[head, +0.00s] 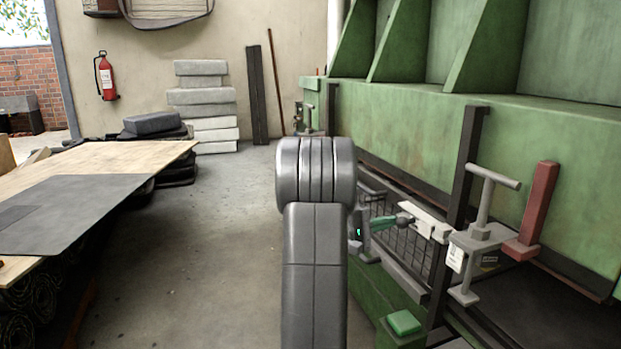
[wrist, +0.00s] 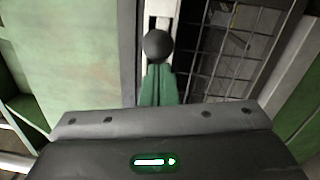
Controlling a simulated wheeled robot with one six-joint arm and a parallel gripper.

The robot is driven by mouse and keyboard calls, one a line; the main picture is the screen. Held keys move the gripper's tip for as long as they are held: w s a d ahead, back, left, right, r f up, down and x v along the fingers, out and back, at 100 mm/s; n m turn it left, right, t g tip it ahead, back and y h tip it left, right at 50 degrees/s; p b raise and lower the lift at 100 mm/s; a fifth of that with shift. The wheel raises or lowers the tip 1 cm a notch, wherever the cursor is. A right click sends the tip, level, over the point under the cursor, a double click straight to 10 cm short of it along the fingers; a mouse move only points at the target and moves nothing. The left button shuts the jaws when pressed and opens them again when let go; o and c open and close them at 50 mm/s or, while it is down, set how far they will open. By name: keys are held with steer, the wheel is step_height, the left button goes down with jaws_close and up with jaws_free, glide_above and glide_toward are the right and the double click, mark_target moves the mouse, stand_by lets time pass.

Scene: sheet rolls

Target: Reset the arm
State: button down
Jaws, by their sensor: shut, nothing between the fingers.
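My arm rises in the middle of the head view and hides part of the machine behind it. My gripper (head: 388,222) is at the front of the green machine, right of my arm. In the wrist view its green fingers (wrist: 157,72) are shut together with nothing between them. A dark round knob (wrist: 157,43) is just beyond the fingertips, in front of a pale slotted bar (wrist: 160,8). The knob (head: 404,219) also shows small in the head view. I cannot tell whether the fingertips touch it.
The green machine (head: 560,130) fills the right side. A grey T-handle (head: 484,200), a red bar (head: 538,205) and a green button (head: 403,322) stand out from it. Wire mesh (wrist: 222,50) is beside the knob. A wooden table (head: 125,156) is left. The floor (head: 190,250) between is clear.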

steer(key=w+a+p, duration=0.3)
steer(key=w+a, duration=0.1)
steer(key=w, duration=0.3)
steer(key=s+a+f+g+p, duration=0.1)
steer(key=s+a, duration=0.4)
steer(key=a, duration=0.3)
steer(key=shift+s+a+f, duration=0.15)
steer(key=shift+s+f, duration=0.1)
steer(key=shift+f, duration=0.05)
